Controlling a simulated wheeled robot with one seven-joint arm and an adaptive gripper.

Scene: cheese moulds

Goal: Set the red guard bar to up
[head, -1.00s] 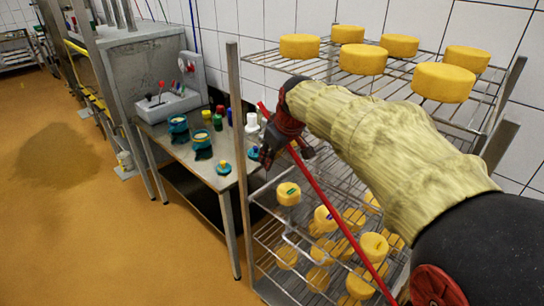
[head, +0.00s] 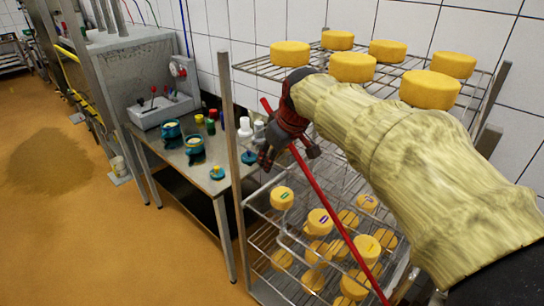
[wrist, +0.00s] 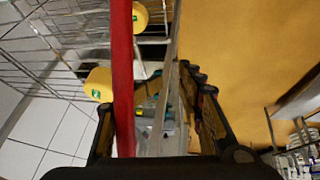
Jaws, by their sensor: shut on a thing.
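The red guard bar (head: 334,215) slants across the front of the wire rack in the head view. Its upper end is at the left, and it runs down to the right behind my arm. My gripper (head: 289,153) is shut on the bar near its upper end. In the wrist view the red bar (wrist: 122,75) runs between the two dark fingers of my gripper (wrist: 155,135), closer to the left finger. The exact contact is hidden.
The wire rack (head: 228,130) holds yellow cheeses on its top (head: 352,67) and lower shelves (head: 319,222). A steel table (head: 190,160) with jars and bottles stands at left, beside a grey sink unit (head: 160,85).

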